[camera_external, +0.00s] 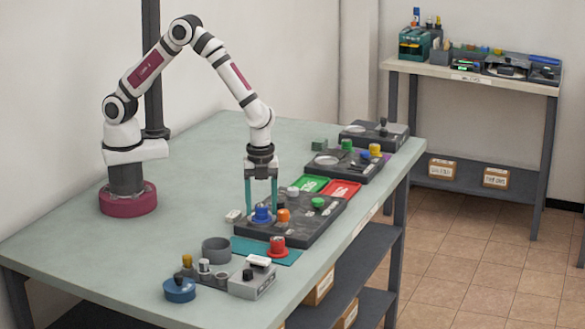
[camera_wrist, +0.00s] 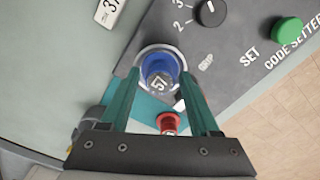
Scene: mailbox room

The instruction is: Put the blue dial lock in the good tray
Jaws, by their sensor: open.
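The blue dial lock (camera_external: 262,213) sits upright in a pale ring on the dark console labelled GRIP and SET. In the wrist view the blue dial lock (camera_wrist: 158,66) shows a numbered face between my fingers. My gripper (camera_external: 261,203) points straight down with its two teal fingers open, one on each side of the lock. I cannot tell whether they touch it. The green tray (camera_external: 308,184), which looks like the good tray, lies behind the console beside a red tray (camera_external: 342,190); its lettering is too small to read.
An orange knob (camera_external: 283,215) and a green knob (camera_external: 318,202) stand close on the console. A red button (camera_external: 278,244) sits in front on a teal mat. A grey ring (camera_external: 216,250) and another blue round piece (camera_external: 180,289) are nearer the front. More consoles stand behind the trays.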

